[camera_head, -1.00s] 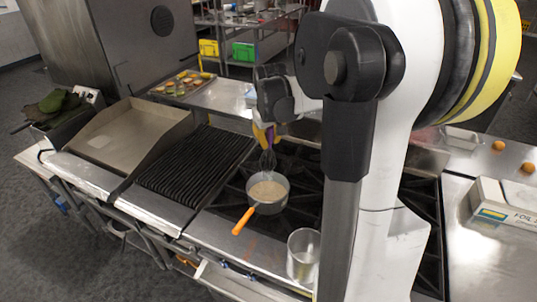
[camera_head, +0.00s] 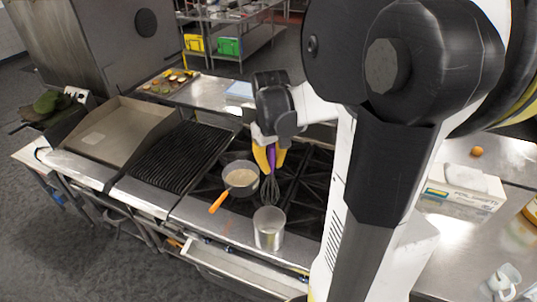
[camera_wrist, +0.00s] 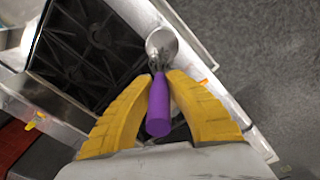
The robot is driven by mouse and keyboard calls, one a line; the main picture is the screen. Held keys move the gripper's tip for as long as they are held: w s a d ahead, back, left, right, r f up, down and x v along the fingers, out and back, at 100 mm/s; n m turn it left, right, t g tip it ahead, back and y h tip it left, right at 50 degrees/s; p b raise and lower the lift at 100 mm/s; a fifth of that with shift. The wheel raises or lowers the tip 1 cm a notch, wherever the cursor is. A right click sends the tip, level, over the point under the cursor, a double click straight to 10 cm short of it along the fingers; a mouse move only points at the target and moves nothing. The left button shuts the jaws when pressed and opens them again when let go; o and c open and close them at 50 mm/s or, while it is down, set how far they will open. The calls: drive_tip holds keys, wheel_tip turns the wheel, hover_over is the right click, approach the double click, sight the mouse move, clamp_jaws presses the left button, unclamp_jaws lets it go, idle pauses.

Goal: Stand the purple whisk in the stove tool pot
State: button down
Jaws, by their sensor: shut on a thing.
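The purple whisk (camera_head: 271,163) hangs head down from my gripper (camera_head: 270,152), its yellow fingers shut on the purple handle. In the wrist view the whisk's handle (camera_wrist: 158,105) is between my gripper's two yellow fingers (camera_wrist: 158,98). Its wire head is above the stove, between the saucepan and a metal pot. The open metal pot (camera_head: 269,229), likely the stove tool pot, stands upright at the stove's front edge, just below the whisk in the head view. The whisk is outside the pot. In the wrist view the wire head partly covers a round metal vessel (camera_wrist: 161,38).
A saucepan (camera_head: 241,172) with pale contents and an orange handle sits on the black stove grates (camera_head: 305,190), left of the whisk. A ribbed grill (camera_head: 178,156) lies further left. A foil box (camera_head: 463,190) is on the right counter.

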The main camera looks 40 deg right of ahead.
sight(271, 184)
drive_tip(key=shift+s+a+f, duration=0.1)
drive_tip(key=shift+s+f, duration=0.05)
drive_tip(key=shift+s, duration=0.05)
drive_tip(key=shift+w+f+b, duration=0.1)
drive_tip(key=shift+f+b, duration=0.25)
drive_tip(key=shift+f, duration=0.05)
drive_tip(key=f+b, duration=0.2)
drive_tip(key=f, duration=0.1)
drive_tip(key=s+a+f+b, duration=0.1)
drive_tip(key=f, duration=0.1)
drive_tip(key=shift+f, duration=0.15)
drive_tip(key=f+b, duration=0.4)
drive_tip(key=w+f+b, duration=0.1)
drive_tip(key=f+b, duration=0.3)
drive_tip(key=f, duration=0.1)
drive_tip(key=d+f+b, duration=0.1)
drive_tip(key=f+b, duration=0.4)
drive_tip(key=shift+w, duration=0.2)
drive_tip(key=shift+d, duration=0.1)
drive_tip(key=c, duration=1.4)
unclamp_jaws()
drive_tip(key=shift+r, duration=0.1)
